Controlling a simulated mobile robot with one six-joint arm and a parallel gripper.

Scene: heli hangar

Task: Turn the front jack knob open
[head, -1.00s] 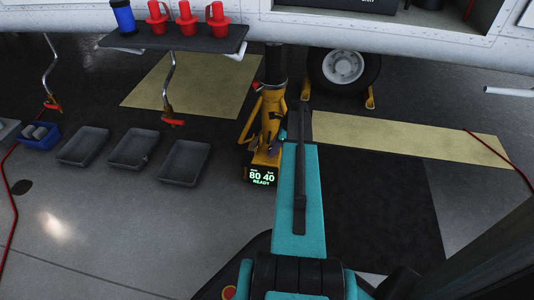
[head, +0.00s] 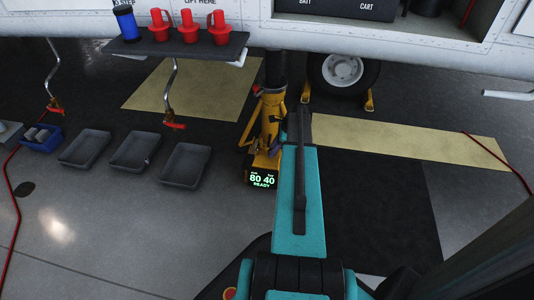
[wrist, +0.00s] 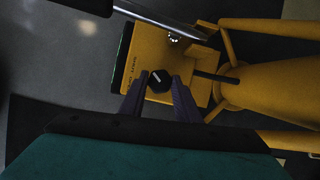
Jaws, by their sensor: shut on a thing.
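The yellow front jack (head: 268,128) stands upright under the white fuselage in the head view, its green display (head: 262,179) reading 80, 40 and READY. The jack's yellow body also shows in the wrist view (wrist: 255,77). The black jack knob (wrist: 159,80) with a white pointer line sits on the jack's yellow face, near small lettering. My gripper (wrist: 160,86) has its two dark fingers on either side of the knob and is shut on it. In the head view my teal arm hides the knob and most of the gripper.
A dark shelf (head: 190,45) with red plugs and a blue cylinder hangs left of the jack. Grey trays (head: 185,166) and a blue bin (head: 41,140) lie on the floor at left. A wheel (head: 343,70) with yellow chocks stands behind. A red hose (head: 500,158) runs at right.

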